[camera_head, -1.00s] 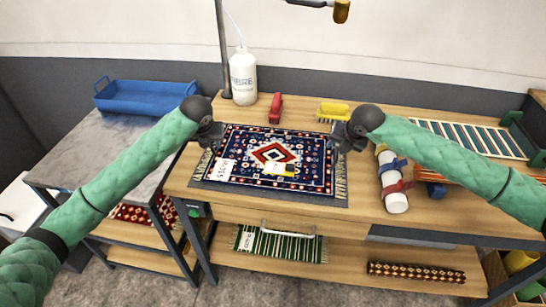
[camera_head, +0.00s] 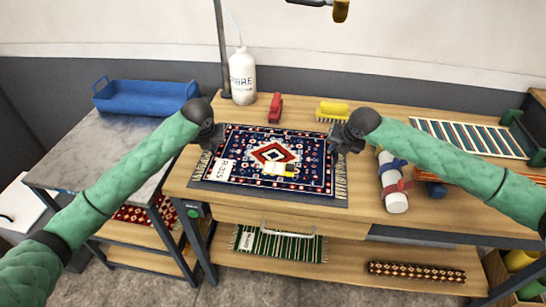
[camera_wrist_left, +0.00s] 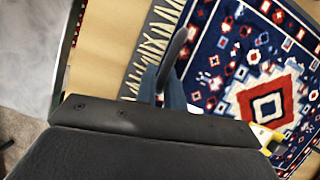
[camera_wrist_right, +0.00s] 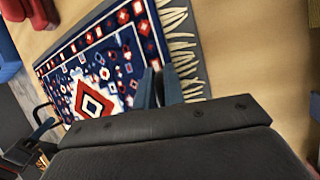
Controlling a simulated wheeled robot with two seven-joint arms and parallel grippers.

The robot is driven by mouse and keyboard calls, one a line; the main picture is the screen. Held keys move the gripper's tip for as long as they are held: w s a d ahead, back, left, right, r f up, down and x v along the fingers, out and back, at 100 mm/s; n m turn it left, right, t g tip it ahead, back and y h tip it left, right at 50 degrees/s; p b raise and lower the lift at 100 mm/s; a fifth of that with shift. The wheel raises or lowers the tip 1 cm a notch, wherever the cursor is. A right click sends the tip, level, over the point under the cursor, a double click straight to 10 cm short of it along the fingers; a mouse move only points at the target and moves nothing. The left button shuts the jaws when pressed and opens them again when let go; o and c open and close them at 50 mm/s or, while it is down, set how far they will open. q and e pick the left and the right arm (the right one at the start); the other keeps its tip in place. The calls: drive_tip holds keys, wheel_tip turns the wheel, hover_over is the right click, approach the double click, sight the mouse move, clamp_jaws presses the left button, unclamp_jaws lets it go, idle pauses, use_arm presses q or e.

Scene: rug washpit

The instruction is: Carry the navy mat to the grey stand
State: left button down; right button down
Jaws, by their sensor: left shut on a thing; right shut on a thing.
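The navy mat (camera_head: 312,178) lies flat on the wooden bench, with a red and white central diamond and pale fringes at both ends; it also shows in the left wrist view (camera_wrist_left: 215,60) and the right wrist view (camera_wrist_right: 125,50). My left gripper (camera_head: 213,143) is shut on its left fringed end. My right gripper (camera_head: 337,143) is shut on its right fringed end. A white label (camera_head: 220,170) and a small yellow and white item (camera_head: 279,169) lie on the mat. The grey stand (camera_head: 92,150) is the grey-topped table at the left.
A blue tray (camera_head: 146,98) stands at the back of the grey stand, whose front top is clear. A white bottle (camera_head: 243,78), a red tool (camera_head: 275,107) and a yellow brush (camera_head: 332,111) stand behind the mat. A strapped white roll (camera_head: 392,182) lies to its right.

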use_arm(q)
drive_tip(key=shift+r, duration=0.1)
use_arm(e)
drive_tip(key=shift+r, duration=0.15)
